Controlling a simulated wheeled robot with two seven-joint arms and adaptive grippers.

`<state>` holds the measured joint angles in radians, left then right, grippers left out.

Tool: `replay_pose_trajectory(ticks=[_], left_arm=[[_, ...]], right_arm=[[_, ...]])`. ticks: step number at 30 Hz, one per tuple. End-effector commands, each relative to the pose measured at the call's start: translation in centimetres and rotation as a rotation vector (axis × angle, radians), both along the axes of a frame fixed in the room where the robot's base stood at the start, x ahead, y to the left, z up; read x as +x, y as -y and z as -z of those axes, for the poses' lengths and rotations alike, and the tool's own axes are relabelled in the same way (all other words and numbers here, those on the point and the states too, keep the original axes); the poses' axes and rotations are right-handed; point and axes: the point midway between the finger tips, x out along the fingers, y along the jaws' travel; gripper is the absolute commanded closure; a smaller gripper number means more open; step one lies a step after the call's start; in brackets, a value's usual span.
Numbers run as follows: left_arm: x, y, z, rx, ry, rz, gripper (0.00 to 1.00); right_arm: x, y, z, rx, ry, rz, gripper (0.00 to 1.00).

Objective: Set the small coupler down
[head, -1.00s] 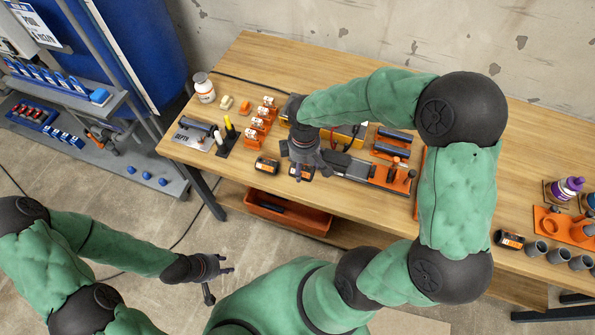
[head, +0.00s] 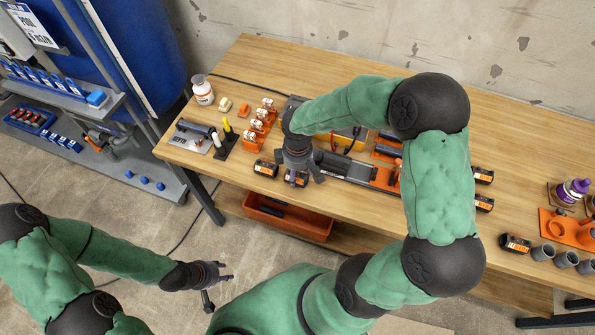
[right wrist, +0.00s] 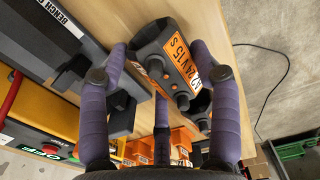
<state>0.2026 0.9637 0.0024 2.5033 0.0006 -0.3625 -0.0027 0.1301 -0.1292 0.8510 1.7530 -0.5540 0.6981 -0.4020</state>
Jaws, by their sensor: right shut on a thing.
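The small coupler (right wrist: 178,64), a dark grey block with an orange label reading "24 V 15 s", is between the purple-grey fingers of my right gripper (right wrist: 158,50) in the right wrist view. My right gripper is shut on it. In the head view, my right gripper (head: 300,172) points down over the front part of the bench (head: 355,222). The coupler's orange label (head: 297,179) shows just below the fingers, low at the bench top. Whether its underside touches the wood is hidden. My left gripper (head: 224,274) is empty with fingers spread, in front of the bench.
Another labelled coupler (head: 265,168) lies just left of my right gripper. A grey clamp bench tool (head: 348,167) is close on the right. Orange holders (head: 262,122) and a marker stand (head: 226,143) are to the left. An orange bin (head: 288,220) sits below.

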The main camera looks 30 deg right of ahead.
Motion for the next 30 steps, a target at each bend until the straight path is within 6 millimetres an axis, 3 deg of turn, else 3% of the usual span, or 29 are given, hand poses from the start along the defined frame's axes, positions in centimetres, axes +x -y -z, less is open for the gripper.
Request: replay_pose_trajectory(ticks=[1, 2, 4, 17, 20, 30], left_arm=[[0.0, 0.0, 0.2, 0.000, 0.000, 0.000, 0.60], [0.0, 0.0, 0.2, 0.000, 0.000, 0.000, 0.60], [0.0, 0.0, 0.1, 0.000, 0.000, 0.000, 0.60], [0.0, 0.0, -0.2, 0.000, 0.000, 0.000, 0.60], [0.0, 0.0, -0.6, 0.000, 0.000, 0.000, 0.60], [0.0, 0.0, -3.0, 0.000, 0.000, 0.000, 0.60]], right_arm=[[0.0, 0.0, 0.3, 0.000, 0.000, 0.000, 0.70], [0.0, 0.0, 0.2, 0.000, -0.001, 0.000, 0.31], [0.0, 0.0, 0.2, 0.000, 0.000, 0.000, 0.13], [0.0, 0.0, -0.3, 0.000, 0.000, 0.000, 0.13], [0.1, 0.0, -1.4, 0.000, 0.003, 0.000, 0.13], [0.1, 0.0, -8.2, -0.001, 0.003, -0.001, 0.13]])
